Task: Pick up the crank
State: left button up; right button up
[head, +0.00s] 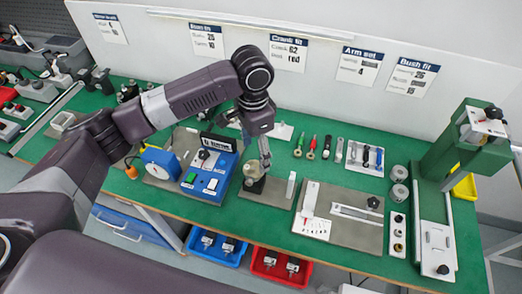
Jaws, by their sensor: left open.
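My left gripper (265,158) points down over the green bench (390,150), just above a small fixture (254,183) on a beige plate. Its fingers look narrow from this angle and nothing clear shows between them; its tip overlaps the fixture's top, and I cannot tell if they touch. No part is plainly recognisable as the crank. Small handled pieces lie in a row to the right, including a green-handled one (299,146), a red-handled one (312,147) and a grey bar (339,149). My right gripper is not in view.
A blue control box (208,184) stands left of the gripper. A measuring plate (340,213), grey cylinders (399,174) and a tall green press (450,150) are to the right. Blue (215,257) and red (281,280) bins sit below the bench edge. A white wall with signs rises behind.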

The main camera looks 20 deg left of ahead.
aim_at(256, 167)
pick_arm(q)
jog(key=shift+w+a, duration=0.15)
jog(key=shift+w, duration=0.25)
jog(key=shift+s+f, duration=0.1)
jog(key=shift+s, duration=0.1)
jog(key=shift+s+f+p, duration=0.4)
jog(key=shift+s+f, duration=0.2)
jog(key=shift+s, duration=0.05)
jog(key=shift+w+f+p, duration=0.25)
jog(key=shift+f+p, duration=0.3)
jog(key=shift+f, duration=0.65)
jog(key=shift+w+f, duration=0.15)
jog(key=shift+f, duration=0.45)
jog(key=shift+w+f, duration=0.15)
jog(key=shift+f, duration=0.45)
jog(key=shift+s+f, duration=0.1)
jog(key=shift+f, duration=0.15)
jog(key=c, duration=1.3)
jog(key=shift+c, duration=0.2)
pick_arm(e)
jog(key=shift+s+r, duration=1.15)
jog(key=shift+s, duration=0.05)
